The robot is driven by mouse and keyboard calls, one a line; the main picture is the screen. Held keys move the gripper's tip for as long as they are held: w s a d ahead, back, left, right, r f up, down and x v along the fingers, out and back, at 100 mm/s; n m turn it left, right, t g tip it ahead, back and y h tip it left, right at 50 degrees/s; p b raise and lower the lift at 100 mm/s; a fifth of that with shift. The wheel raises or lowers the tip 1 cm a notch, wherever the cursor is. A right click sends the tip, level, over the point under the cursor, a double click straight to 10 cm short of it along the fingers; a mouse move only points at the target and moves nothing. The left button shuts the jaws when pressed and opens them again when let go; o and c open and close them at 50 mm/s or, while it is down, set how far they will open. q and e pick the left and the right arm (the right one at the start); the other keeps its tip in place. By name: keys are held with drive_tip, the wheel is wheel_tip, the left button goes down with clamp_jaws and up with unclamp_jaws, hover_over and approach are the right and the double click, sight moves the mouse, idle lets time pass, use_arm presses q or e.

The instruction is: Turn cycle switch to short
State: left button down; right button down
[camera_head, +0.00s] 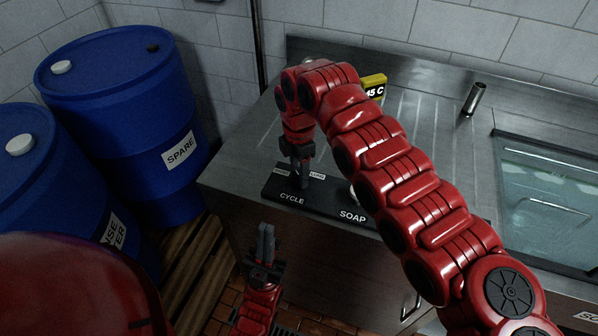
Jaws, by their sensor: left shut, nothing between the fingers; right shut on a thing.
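A black control panel (270,193) on the steel counter bears the words CYCLE and SOAP. Above CYCLE are two small white labels: the right one (318,175) appears to read LONG, the left one (282,172) is too small to read surely. My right gripper (304,182) points down between these labels, shut on the cycle switch. The switch is mostly hidden by the fingers, so its setting cannot be told. My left gripper (266,242) is shut and empty, pointing up in front of the counter, below the panel.
My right arm crosses above the counter (240,158) and hides part of the SOAP control. A yellow sign (374,84) ending in "45 C" stands behind it. A metal cylinder (474,99) and a water-filled sink (545,205) are at right. Blue drums (120,110) stand at left on a wooden pallet (197,262).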

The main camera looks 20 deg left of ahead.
drive_tip(key=shift+c, duration=1.5)
unclamp_jaws()
wheel_tip(320, 180, up, 10)
wheel_tip(320, 180, up, 7)
drive_tip(key=p, duration=0.5)
hover_over(298, 175)
drive_tip(key=shift+d+r, duration=0.15)
drive_tip(key=shift+r, duration=0.05)
